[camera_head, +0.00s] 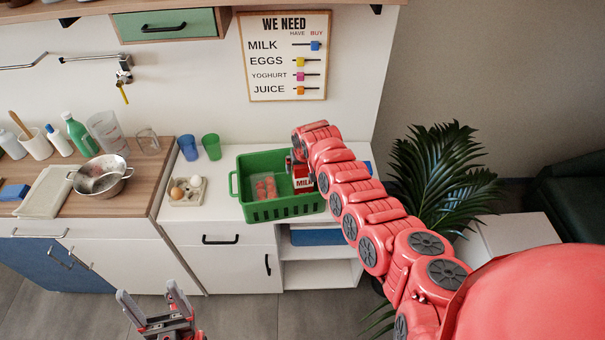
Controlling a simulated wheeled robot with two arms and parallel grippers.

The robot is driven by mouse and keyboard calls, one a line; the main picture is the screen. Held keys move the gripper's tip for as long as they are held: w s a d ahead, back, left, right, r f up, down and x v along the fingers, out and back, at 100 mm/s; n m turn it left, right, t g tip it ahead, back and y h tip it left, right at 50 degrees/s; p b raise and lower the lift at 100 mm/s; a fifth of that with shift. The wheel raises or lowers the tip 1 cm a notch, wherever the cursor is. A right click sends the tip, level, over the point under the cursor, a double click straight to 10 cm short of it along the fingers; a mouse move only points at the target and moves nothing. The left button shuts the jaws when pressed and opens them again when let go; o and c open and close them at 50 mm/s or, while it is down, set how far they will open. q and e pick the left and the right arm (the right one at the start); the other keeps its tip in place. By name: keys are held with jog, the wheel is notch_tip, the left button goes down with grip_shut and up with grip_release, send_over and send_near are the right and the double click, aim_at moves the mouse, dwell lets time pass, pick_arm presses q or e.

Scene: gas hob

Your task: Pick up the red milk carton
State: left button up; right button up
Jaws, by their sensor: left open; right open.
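The red milk carton (304,183), with a white band lettered MILK, stands in the right part of a green basket (280,209) on the white counter. My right arm reaches over from the right and partly covers the carton. My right gripper (291,165) is at the carton's upper left, small and partly hidden by the arm; whether it touches the carton I cannot tell. My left gripper (150,300) is open and empty, low in front of the cabinets, far from the basket.
A red packet (264,187) lies in the basket's left part. An egg tray (187,191), a blue cup (188,147) and a green cup (211,146) stand left of the basket. A metal bowl (103,183) is on the wooden counter. A plant (440,175) is at right.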

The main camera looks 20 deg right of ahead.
jog(key=shift+f, duration=0.1)
grip_shut()
dwell(0.5)
